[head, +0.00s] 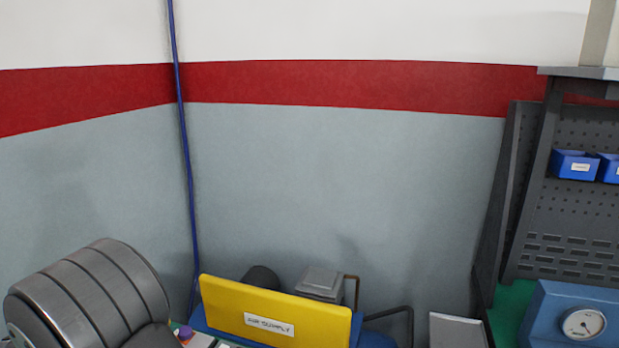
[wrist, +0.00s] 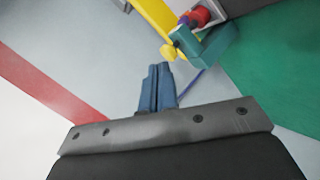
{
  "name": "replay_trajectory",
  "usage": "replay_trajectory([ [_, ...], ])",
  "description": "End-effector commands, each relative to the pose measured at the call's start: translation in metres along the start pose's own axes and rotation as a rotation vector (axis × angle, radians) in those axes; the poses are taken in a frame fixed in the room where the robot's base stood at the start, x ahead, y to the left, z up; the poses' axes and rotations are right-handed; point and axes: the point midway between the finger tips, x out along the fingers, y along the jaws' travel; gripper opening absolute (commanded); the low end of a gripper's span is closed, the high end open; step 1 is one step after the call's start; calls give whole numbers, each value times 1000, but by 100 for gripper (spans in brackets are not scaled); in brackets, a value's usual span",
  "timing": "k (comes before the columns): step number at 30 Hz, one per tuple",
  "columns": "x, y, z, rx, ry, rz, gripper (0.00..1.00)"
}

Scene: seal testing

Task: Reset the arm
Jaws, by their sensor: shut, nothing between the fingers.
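My gripper (wrist: 158,72) shows in the wrist view, with its two blue fingers together and nothing between them. It points toward the grey wall and is apart from the things around it. A grey metal cylindrical part, which looks like a link of my arm, shows at the lower left of the head view. The gripper itself is not visible in the head view.
A yellow panel labelled "AIR SUPPLY" (head: 275,312) stands at the bottom centre. A blue gauge box (head: 572,318) is at the lower right, below a dark pegboard rack (head: 575,215) with blue bins (head: 575,164). A blue hose (head: 184,140) runs down the wall.

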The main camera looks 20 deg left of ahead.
Motion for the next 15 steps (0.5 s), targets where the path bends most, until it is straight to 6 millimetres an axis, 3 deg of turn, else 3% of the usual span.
replay_trajectory([
  [15,18,-29,26,-564,-13,112,0],
])
